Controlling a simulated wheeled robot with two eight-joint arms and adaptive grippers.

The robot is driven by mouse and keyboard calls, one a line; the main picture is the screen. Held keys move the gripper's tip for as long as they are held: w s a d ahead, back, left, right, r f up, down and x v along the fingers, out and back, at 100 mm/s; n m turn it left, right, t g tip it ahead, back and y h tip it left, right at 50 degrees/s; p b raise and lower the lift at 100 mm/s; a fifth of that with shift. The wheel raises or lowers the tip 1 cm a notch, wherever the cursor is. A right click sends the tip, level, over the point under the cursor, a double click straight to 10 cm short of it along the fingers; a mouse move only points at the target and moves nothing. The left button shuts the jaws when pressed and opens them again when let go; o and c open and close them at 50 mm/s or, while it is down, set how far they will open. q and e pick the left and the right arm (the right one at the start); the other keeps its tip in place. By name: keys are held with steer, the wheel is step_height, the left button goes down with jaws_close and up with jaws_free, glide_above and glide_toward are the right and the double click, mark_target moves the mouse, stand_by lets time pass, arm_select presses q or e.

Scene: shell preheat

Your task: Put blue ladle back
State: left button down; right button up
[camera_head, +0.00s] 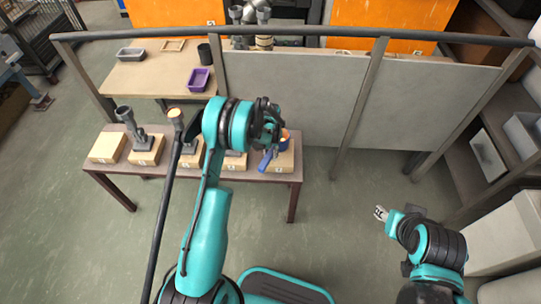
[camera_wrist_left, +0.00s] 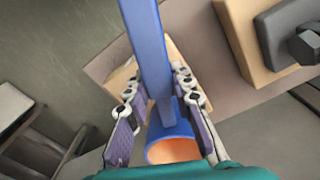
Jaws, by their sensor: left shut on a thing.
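The blue ladle (camera_head: 265,161) is at the right end of the low table in the head view, at the rightmost wooden block (camera_head: 279,165). In the left wrist view its blue handle (camera_wrist_left: 152,55) runs up between the fingers, and its cup (camera_wrist_left: 170,138) has an orange inside. My left gripper (camera_wrist_left: 160,97) is shut on the ladle, with a finger on each side. The wrist hides most of this grip in the head view. I cannot tell whether the ladle touches the block. My right gripper (camera_head: 380,213) is over the floor at the right, away from the ladle; its opening is unclear.
The low table (camera_head: 120,177) bears several wooden blocks, some with grey holders (camera_head: 130,120). A grey panel fence (camera_head: 290,95) stands behind it. A back table (camera_head: 150,82) bears a purple tray (camera_head: 198,80) and a black cup (camera_head: 205,54). Shelves stand right. Floor between is clear.

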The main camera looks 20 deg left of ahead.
arm_select(q)
steer(key=c, duration=1.7)
jaws_free()
steer(key=shift+f, duration=0.1)
steer(key=o, duration=0.4)
